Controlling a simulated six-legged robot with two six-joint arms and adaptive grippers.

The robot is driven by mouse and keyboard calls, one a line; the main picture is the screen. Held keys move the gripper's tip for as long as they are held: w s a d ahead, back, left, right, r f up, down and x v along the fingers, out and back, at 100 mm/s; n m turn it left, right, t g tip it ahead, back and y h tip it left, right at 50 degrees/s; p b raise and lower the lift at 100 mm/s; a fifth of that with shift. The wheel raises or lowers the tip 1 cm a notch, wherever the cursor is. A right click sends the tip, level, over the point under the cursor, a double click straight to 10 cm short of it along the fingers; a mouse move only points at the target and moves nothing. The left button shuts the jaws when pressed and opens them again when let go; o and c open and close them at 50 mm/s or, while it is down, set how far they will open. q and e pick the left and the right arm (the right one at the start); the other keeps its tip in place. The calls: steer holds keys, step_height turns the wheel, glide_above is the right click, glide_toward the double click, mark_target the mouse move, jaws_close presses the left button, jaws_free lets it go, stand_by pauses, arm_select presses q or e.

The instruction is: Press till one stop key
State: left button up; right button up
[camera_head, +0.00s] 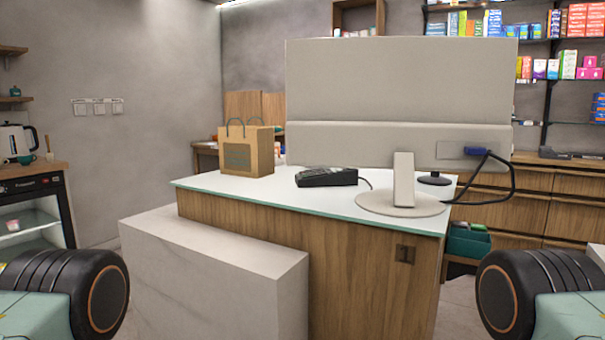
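A dark card terminal with a cable (327,177) lies on the white counter top (255,194), left of the monitor stand. A large grey monitor (398,95) stands on the counter with its back towards me and a round base (402,205). A blue plug and dark cable hang at its right side. I cannot make out a stop key; the monitor's front is hidden. Parts of my arms show at the lower left and lower right edges. Neither gripper is in view.
A brown paper bag (246,150) stands on the counter's far left. A pale stone block (215,270) juts out in front of the wooden counter. Stocked shelves (550,45) line the back right. Some floor shows at both sides.

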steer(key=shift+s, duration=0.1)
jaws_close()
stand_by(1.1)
